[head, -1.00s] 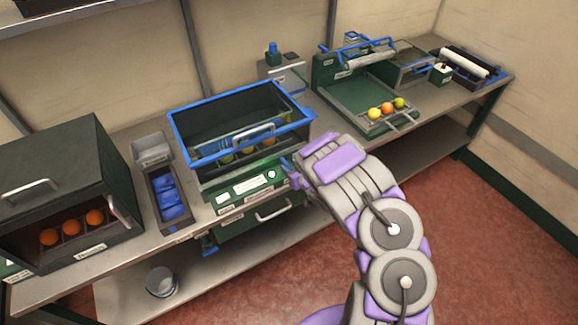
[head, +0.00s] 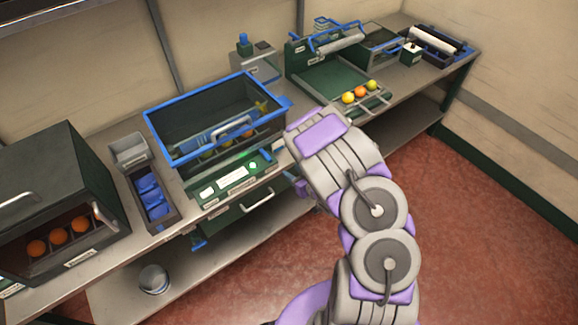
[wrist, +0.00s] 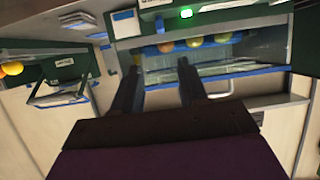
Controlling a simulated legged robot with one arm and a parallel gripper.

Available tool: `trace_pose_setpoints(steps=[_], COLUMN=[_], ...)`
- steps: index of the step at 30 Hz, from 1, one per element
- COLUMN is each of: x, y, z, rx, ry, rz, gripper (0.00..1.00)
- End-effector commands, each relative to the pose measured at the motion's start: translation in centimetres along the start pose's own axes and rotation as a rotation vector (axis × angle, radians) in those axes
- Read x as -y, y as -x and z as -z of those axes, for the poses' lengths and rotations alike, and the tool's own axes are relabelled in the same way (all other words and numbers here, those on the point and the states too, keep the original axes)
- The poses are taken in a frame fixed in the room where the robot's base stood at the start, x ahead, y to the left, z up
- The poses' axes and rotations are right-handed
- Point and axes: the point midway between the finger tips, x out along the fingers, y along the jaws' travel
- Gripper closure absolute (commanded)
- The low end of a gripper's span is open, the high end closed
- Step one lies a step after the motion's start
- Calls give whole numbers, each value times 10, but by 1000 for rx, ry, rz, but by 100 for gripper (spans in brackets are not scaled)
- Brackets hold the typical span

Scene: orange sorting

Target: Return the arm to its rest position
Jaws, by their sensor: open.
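My purple and grey arm reaches up from the lower middle of the head view toward the bench front. In the wrist view, my gripper (wrist: 160,80) is open, its two dark fingers apart with nothing between them. In the head view its fingers are mostly hidden behind the arm. Beyond the fingers in the wrist view is the blue-rimmed bin (wrist: 230,70) with several fruits.
A dark cabinet (head: 50,165) with three oranges (head: 59,236) stands at the left. Beside it is a tray with blue items (head: 152,195). A green tray (head: 325,84) with three fruits is at the back right. The red floor (head: 480,240) to the right is clear.

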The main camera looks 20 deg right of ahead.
Motion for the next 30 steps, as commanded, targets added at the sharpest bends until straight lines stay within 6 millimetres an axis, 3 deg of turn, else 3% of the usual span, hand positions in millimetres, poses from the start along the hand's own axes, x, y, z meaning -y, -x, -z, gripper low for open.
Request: trace_pose_setpoints(steps=[22, 26, 30], x=[-2, -18, -48], y=[4, 6, 16], z=[1, 9, 24], rx=[6, 60, 173], ry=[7, 46, 98], rz=[-9, -64, -182], gripper=[57, 57, 57])
